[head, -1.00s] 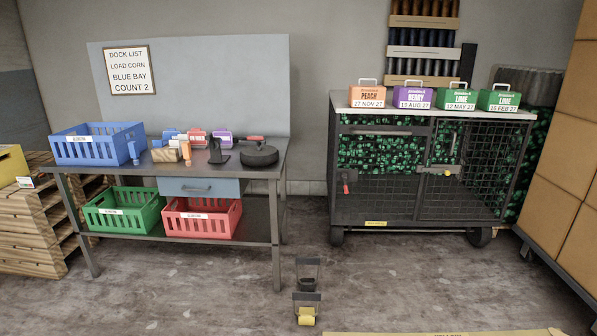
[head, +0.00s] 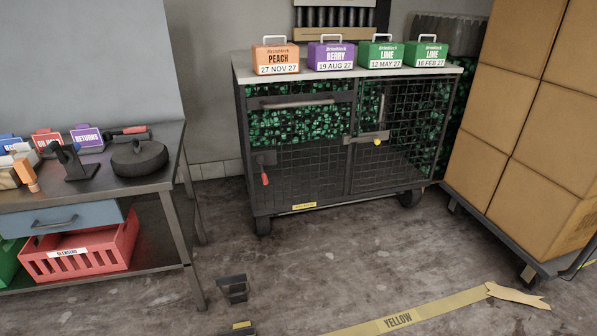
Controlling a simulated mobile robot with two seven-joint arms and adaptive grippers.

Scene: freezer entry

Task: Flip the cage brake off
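The cage (head: 300,170) is a dark wire-mesh cart on wheels with a pale top, standing against the back wall. A red-handled lever (head: 265,179) hangs down on the left of its front, below a dark bracket; its tip points downward. A latch with a yellow knob (head: 377,142) sits where the two front doors meet. Both doors look shut. A small yellow label (head: 304,207), too small to read, is on the lower front rail. Neither of my grippers is in view.
A metal workbench (head: 150,184) stands at the left. Stacked cartons on a cart (head: 540,265) stand at the right. Two small dark pieces (head: 232,289) are on the floor before the cage. A yellow floor strip (head: 425,311) crosses the front.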

